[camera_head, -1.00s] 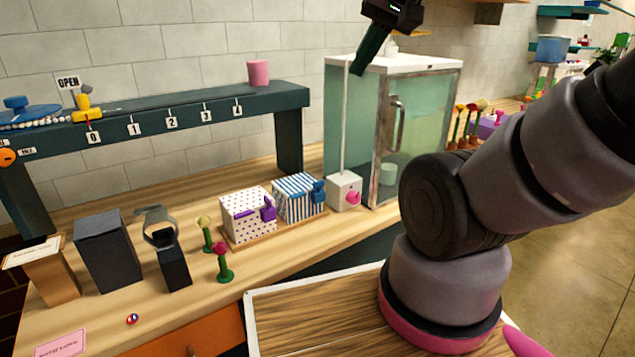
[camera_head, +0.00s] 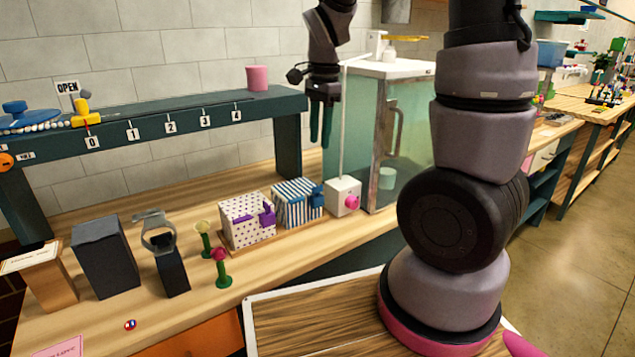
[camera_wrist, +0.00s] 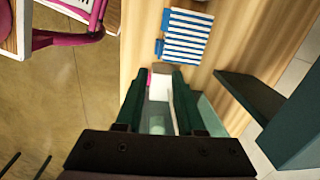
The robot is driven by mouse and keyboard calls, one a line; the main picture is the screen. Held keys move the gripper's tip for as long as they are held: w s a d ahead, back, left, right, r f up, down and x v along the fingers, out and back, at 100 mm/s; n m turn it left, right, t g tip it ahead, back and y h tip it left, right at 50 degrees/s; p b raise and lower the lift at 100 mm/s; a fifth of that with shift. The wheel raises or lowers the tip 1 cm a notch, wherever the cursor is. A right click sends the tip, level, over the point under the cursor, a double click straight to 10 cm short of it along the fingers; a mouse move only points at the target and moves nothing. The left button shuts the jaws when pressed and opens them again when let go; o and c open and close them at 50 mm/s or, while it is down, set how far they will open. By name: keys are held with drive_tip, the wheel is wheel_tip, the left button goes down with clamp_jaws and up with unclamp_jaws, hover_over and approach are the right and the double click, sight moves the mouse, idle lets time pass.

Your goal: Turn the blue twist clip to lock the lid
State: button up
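The blue twist clip (camera_head: 318,195) sits on the right front side of the blue-and-white striped box (camera_head: 296,203). In the wrist view the striped box (camera_wrist: 188,40) lies beyond the fingertips, with the blue clip (camera_wrist: 159,47) on its left edge. My gripper (camera_head: 321,143) hangs with its dark green fingers pointing down, above and apart from the box and clip. In the wrist view my gripper (camera_wrist: 160,76) is open and empty, its fingers parallel with a gap between them. Whether the clip is locked cannot be told.
A white box (camera_head: 343,189) with a pink knob (camera_head: 351,202) stands right of the clip, beside a glass cabinet (camera_head: 405,125). A dotted box (camera_head: 246,221) with a purple clip (camera_head: 267,214) stands left. A dark green shelf (camera_head: 190,117) runs behind. Small flowers stand in front left.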

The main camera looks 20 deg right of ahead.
sight(317, 191)
drive_tip(key=shift+m, duration=0.5)
drive_tip(key=f, duration=1.3)
drive_tip(key=shift+w+a, duration=0.15)
drive_tip(key=shift+w, duration=0.2)
clamp_jaws()
